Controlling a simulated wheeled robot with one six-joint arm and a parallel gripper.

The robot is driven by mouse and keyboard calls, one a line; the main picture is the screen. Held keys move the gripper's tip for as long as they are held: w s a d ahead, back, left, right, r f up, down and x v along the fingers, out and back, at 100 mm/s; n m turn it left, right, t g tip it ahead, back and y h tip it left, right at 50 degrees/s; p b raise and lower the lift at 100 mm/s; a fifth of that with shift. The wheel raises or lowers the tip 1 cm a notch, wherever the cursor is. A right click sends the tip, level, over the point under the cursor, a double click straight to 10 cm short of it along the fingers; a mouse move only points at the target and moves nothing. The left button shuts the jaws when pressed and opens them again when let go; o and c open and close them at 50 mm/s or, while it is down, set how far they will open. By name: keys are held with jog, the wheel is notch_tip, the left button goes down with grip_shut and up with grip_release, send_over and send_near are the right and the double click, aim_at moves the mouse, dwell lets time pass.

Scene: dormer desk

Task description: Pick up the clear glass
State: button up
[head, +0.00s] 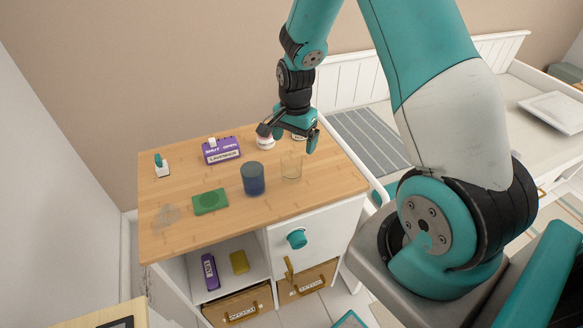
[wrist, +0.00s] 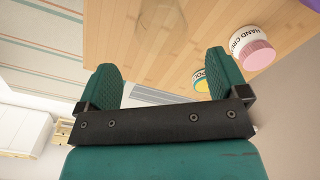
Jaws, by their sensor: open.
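The clear glass (head: 291,165) stands upright on the right part of the wooden desk top (head: 180,235), right of a blue glass. It is faint and see-through. In the wrist view the clear glass (wrist: 163,38) shows dimly at the top, beyond the fingertips. My gripper (head: 288,138) is above the back right of the desk, near the clear glass and apart from it. In the wrist view my gripper (wrist: 165,80) has its two green fingers spread wide with nothing held between them.
A blue glass (head: 253,179) stands left of the clear glass. A purple box (head: 221,150), green coaster (head: 210,201) and small white-and-teal item (head: 161,165) lie further left. The front right desk top is clear.

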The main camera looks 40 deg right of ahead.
aim_at(291, 163)
notch_tip(291, 163, down, 4)
jog(key=shift+r, duration=0.15)
jog(key=f+p, duration=0.1)
jog(key=f, duration=0.1)
jog(key=a+f+p, duration=0.1)
jog(key=f, duration=0.1)
jog(key=shift+f, duration=0.75)
jog(key=c, duration=1)
jog(key=shift+c, duration=0.3)
jog(key=shift+r, duration=0.1)
